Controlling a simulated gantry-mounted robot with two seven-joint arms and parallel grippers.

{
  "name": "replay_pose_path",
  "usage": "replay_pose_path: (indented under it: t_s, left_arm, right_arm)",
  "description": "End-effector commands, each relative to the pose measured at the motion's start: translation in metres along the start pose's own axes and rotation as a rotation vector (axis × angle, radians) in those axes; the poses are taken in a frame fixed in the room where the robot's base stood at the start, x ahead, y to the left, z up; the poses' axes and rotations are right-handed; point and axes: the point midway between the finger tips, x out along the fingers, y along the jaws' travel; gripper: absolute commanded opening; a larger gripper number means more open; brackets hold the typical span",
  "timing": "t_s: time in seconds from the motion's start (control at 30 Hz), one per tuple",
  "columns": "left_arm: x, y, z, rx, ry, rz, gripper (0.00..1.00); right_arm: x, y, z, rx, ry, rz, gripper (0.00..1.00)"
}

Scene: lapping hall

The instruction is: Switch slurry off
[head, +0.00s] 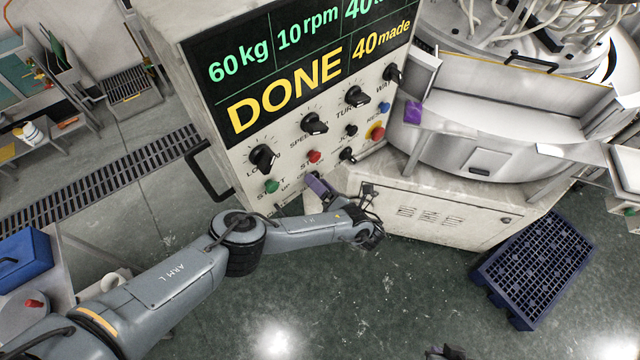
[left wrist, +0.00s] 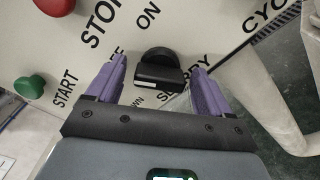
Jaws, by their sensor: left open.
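The slurry knob (left wrist: 158,72) is a black round knob with a raised bar. In the left wrist view it sits on the pale panel, with "ON" printed above it and a partly covered slurry label below. My left gripper (left wrist: 159,82) is open, with one purple finger on each side of the knob. I cannot tell whether either finger touches it. In the head view my left gripper (head: 327,188) is at the lower edge of the control panel (head: 240,165), and it hides the knob there. A small dark part (head: 445,352) at the bottom edge may be my right gripper.
The green start button (left wrist: 30,87) and a red button (left wrist: 54,5) are left of the knob. More black knobs (head: 314,124) and a yellow-ringed red button (head: 376,133) are higher on the panel. A blue pallet (head: 535,265) lies on the floor at right.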

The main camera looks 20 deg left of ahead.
Motion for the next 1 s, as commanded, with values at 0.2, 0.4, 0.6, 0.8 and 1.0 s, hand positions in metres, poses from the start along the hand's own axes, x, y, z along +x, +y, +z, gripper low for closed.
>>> replay_pose_path:
  t_s: [0.2,0.4,0.6,0.8,1.0]
  left_arm:
    - [-0.009,0.001,0.001,0.001,-0.001,-0.001,0.81]
    - [-0.04,0.002,0.001,0.002,0.0,-0.002,0.81]
    - [-0.074,0.001,0.001,0.001,0.0,-0.002,0.81]
    - [-0.098,0.0,0.0,0.001,0.0,0.0,0.81]
    - [-0.107,0.0,0.0,0.0,0.0,0.001,0.81]
  right_arm:
    - [-0.004,0.002,-0.001,-0.006,-0.001,0.005,0.0]
    - [-0.015,0.002,-0.004,-0.007,-0.002,0.005,0.0]
    - [-0.021,0.002,-0.006,-0.005,-0.001,0.004,0.0]
    - [-0.022,0.001,-0.007,-0.002,-0.001,0.002,0.0]
    - [-0.022,0.0,-0.007,0.002,0.0,-0.001,0.0]
